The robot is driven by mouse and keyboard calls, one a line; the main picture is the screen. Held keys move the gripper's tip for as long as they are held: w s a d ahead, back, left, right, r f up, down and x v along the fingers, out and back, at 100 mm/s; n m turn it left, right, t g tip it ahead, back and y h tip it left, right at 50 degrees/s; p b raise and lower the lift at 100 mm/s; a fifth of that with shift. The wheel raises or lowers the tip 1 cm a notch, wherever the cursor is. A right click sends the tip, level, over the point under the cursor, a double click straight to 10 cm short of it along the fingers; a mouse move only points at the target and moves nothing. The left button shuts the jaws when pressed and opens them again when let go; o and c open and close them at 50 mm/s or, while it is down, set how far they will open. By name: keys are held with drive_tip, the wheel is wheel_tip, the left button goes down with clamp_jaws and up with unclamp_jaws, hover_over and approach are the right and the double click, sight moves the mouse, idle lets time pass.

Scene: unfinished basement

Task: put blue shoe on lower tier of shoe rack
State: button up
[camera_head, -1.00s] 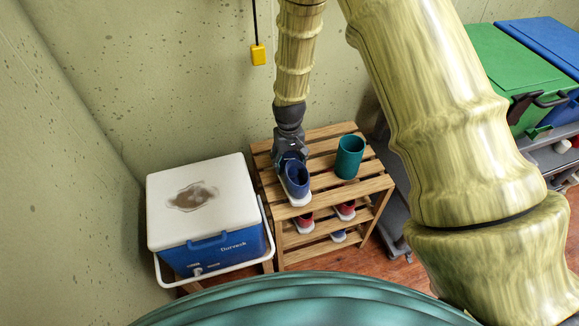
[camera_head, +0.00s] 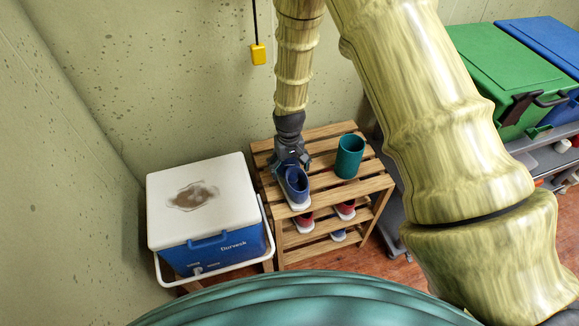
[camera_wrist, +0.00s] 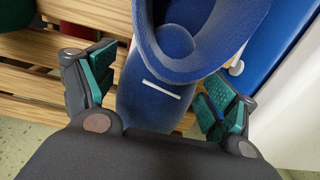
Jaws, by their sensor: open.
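The blue shoe (camera_head: 297,184) with a white sole sits at the left front of the top tier of the wooden shoe rack (camera_head: 375,184). My gripper (camera_head: 291,158) is just behind the shoe's opening, over its toe side. In the wrist view the blue shoe (camera_wrist: 150,98) lies between the two spread fingers of my gripper (camera_wrist: 158,88), with its opening away from the palm. The fingers are open, with a gap visible on the left side; contact on the right is unclear. On the tiers below, red shoes (camera_head: 345,210) and another blue shoe (camera_head: 339,235) show partly.
A teal cup (camera_head: 349,157) stands on the top tier, right of the shoe. A white-lidded blue cooler (camera_head: 222,249) stands close at the rack's left. Green (camera_head: 505,75) and blue bins are at the right. Floor shows at the rack's front right.

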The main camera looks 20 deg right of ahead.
sight(289, 164)
wheel_tip(289, 164, up, 12)
drive_tip(key=shift+r, duration=0.15)
idle(0.7)
idle(0.5)
